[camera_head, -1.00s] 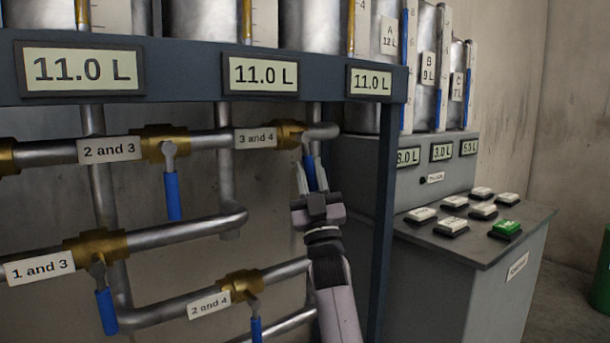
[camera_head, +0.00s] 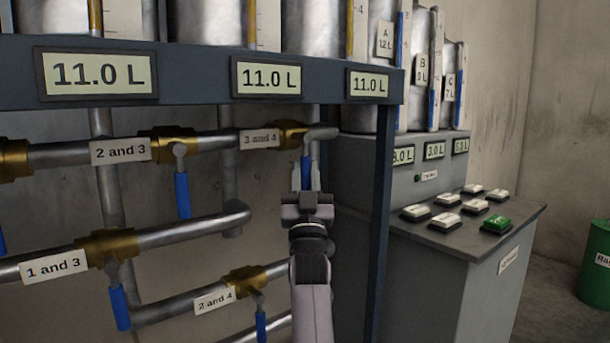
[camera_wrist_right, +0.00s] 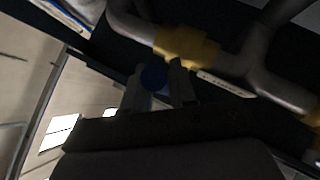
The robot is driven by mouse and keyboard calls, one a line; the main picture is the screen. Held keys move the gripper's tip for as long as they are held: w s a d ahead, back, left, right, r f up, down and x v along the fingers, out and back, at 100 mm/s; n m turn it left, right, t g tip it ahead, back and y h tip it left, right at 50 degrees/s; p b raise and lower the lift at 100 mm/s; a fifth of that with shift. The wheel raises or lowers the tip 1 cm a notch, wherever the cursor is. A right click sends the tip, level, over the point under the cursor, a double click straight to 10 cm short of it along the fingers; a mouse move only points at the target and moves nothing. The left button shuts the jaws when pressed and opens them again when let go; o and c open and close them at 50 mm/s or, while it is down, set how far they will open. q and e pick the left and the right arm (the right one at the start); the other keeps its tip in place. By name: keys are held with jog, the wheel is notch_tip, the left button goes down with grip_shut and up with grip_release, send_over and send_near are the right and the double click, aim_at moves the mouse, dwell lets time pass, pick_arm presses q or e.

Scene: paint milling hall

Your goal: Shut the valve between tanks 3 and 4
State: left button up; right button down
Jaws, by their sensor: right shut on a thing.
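The brass valve (camera_head: 292,135) labelled "3 and 4" (camera_head: 260,139) sits on the upper pipe, below the right-hand 11.0 L display. Its blue handle (camera_head: 307,168) hangs straight down. My right gripper (camera_head: 306,180) comes up from below and is shut on the handle's lower part, one finger on each side. In the right wrist view, the blue handle end (camera_wrist_right: 153,78) lies between the two fingers (camera_wrist_right: 158,88), with the brass valve body (camera_wrist_right: 187,45) beyond. My left gripper is not in view.
Other blue handles hang close by, on valves "2 and 3" (camera_head: 182,195), "1 and 3" (camera_head: 119,308) and "2 and 4" (camera_head: 261,326). A dark frame post (camera_head: 380,220) stands just right of my arm. A button console (camera_head: 450,235) and a green barrel (camera_head: 597,270) are farther right.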

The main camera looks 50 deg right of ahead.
aim_at(304, 182)
dwell(0.4)
jog(key=c, duration=1)
grip_release()
jog(key=shift+a, duration=0.1)
jog(key=v, duration=0.6)
jog(key=shift+f+b, duration=0.2)
jog(key=shift+b, duration=0.2)
jog(key=shift+s+a+f, duration=0.2)
jog(key=shift+a+f, duration=0.05)
